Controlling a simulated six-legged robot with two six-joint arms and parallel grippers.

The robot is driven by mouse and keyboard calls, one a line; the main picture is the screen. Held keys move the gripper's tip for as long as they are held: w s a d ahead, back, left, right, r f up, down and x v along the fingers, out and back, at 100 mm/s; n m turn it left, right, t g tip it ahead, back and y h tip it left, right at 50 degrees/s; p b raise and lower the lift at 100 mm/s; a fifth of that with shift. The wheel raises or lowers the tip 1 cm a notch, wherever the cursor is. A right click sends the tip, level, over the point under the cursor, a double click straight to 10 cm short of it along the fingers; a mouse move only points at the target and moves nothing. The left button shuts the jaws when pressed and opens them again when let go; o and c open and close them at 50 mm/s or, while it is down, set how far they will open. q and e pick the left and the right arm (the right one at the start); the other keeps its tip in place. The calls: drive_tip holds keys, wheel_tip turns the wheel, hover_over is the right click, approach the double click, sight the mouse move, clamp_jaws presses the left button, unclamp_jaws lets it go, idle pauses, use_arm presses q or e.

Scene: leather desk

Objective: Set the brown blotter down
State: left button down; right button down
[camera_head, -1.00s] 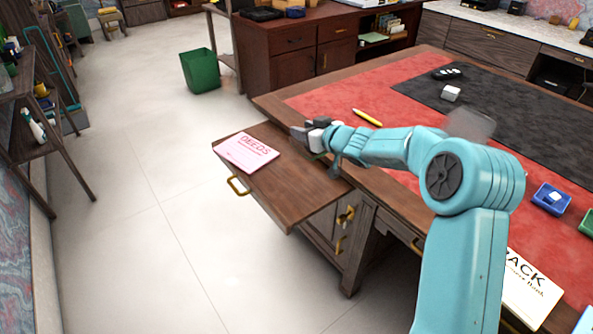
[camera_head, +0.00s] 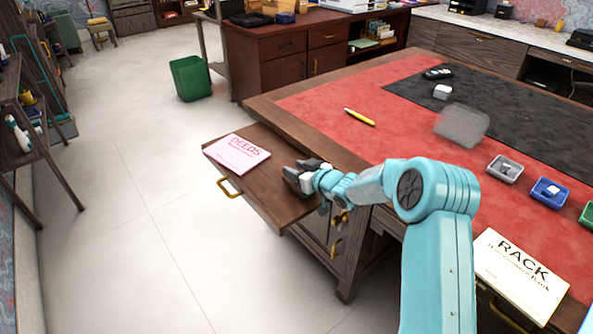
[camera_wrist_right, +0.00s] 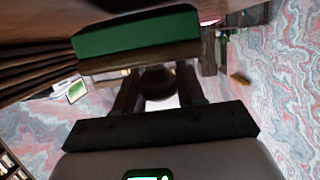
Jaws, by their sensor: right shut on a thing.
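My right gripper (camera_head: 299,178) is over the right part of the pulled-out wooden shelf (camera_head: 257,193), near its desk side. In the right wrist view the gripper (camera_wrist_right: 158,82) is shut on the dark round knob of the brown blotter (camera_wrist_right: 152,60). The blotter has a brown block and a green layer (camera_wrist_right: 137,36) on the side away from the knob. Brown wood lies close beyond the green layer; I cannot tell whether they touch. The blotter is hidden behind my gripper in the head view. My left gripper is out of view.
A pink DEEDS pad (camera_head: 237,154) lies on the shelf, left of my gripper. The desk carries a yellow pen (camera_head: 359,116), a blurred grey translucent block (camera_head: 462,124), small trays (camera_head: 505,169) and a RACK booklet (camera_head: 520,275). The shelf's front middle is bare.

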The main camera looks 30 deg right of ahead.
drive_tip(key=shift+f, duration=0.25)
drive_tip(key=c, duration=0.7)
unclamp_jaws()
drive_tip(key=shift+r, duration=0.1)
drive_tip(key=shift+r, duration=0.15)
drive_tip(key=v, duration=1.2)
